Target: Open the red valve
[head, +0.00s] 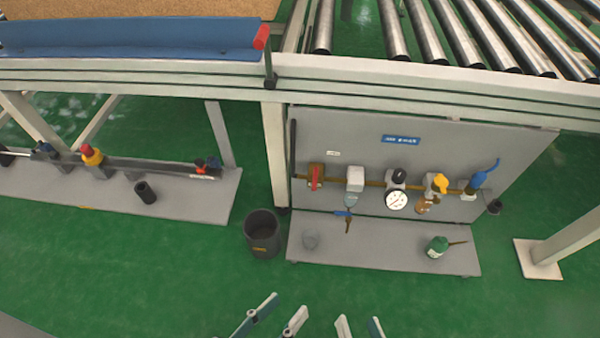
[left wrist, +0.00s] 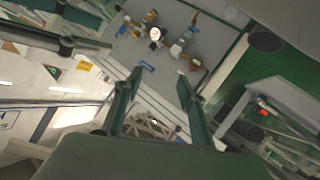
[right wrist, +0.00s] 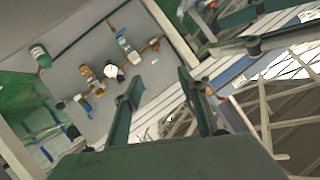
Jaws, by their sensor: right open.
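The red valve (head: 315,177) is a red lever on a brass fitting at the left end of the pipe on the grey panel (head: 345,135). It also shows small in the left wrist view (left wrist: 196,63) and in the right wrist view (right wrist: 155,46). My left gripper (head: 283,306) is open and empty at the bottom of the head view, well in front of the panel. My right gripper (head: 358,320) is open and empty beside it, to the right. Both grippers are apart from the valve, and nothing hides it in the head view.
Along the pipe right of the valve are a pressure gauge (head: 396,200), a yellow fitting (head: 440,183) and a blue lever (head: 485,172). A dark bin (head: 262,236) stands left of the panel's base. A green bottle (head: 437,246) sits on the base. Rollers (head: 440,30) run above.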

